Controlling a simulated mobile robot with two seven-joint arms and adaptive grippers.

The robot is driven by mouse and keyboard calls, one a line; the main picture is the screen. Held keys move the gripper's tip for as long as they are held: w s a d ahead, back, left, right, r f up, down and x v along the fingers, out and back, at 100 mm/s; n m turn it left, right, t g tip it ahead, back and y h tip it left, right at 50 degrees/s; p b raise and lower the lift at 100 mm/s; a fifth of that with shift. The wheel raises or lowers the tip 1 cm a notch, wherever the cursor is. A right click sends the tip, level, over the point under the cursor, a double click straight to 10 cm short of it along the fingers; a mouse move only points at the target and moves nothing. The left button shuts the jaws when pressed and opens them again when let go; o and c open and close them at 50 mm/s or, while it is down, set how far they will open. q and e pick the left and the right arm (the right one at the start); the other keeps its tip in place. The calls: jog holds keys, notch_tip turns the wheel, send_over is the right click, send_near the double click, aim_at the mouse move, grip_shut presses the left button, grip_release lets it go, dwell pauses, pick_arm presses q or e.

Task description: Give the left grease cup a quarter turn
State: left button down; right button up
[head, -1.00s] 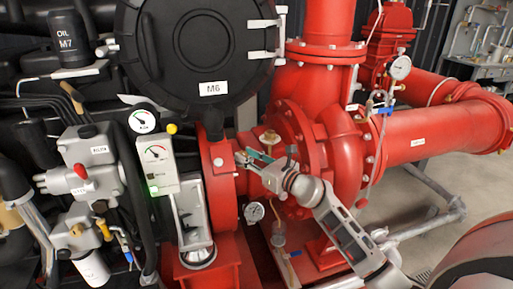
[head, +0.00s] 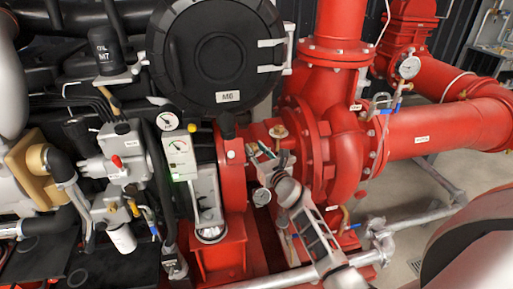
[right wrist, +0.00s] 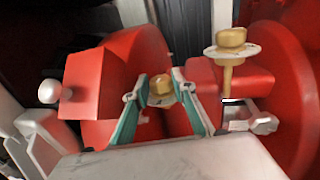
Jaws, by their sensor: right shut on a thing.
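The left grease cup (right wrist: 161,84) is a small brass cap on a pale round disc, in the middle of the right wrist view. My right gripper (right wrist: 160,92) has its teal-edged fingers on either side of it and is shut on it. In the head view my right gripper (head: 262,151) is at the red pump housing, and I cannot make out the left cup there. The right grease cup (head: 278,131) stands just right of and behind the gripper. In the right wrist view this cup (right wrist: 231,40) is upright on a brass stem, apart from the fingers. My left gripper is not in view.
A gauge box (head: 180,153) and a red flange stand left of my right gripper. The large red pump casing (head: 343,150) is close on the right, and a black round cover (head: 214,55) is above.

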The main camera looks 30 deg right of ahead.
jog(key=o, duration=1.1)
jog(key=shift+s, duration=0.15)
jog(key=s, duration=1.1)
jog(key=shift+s+a, duration=0.2)
jog(key=shift+s, duration=0.2)
jog(key=shift+s+f, duration=0.1)
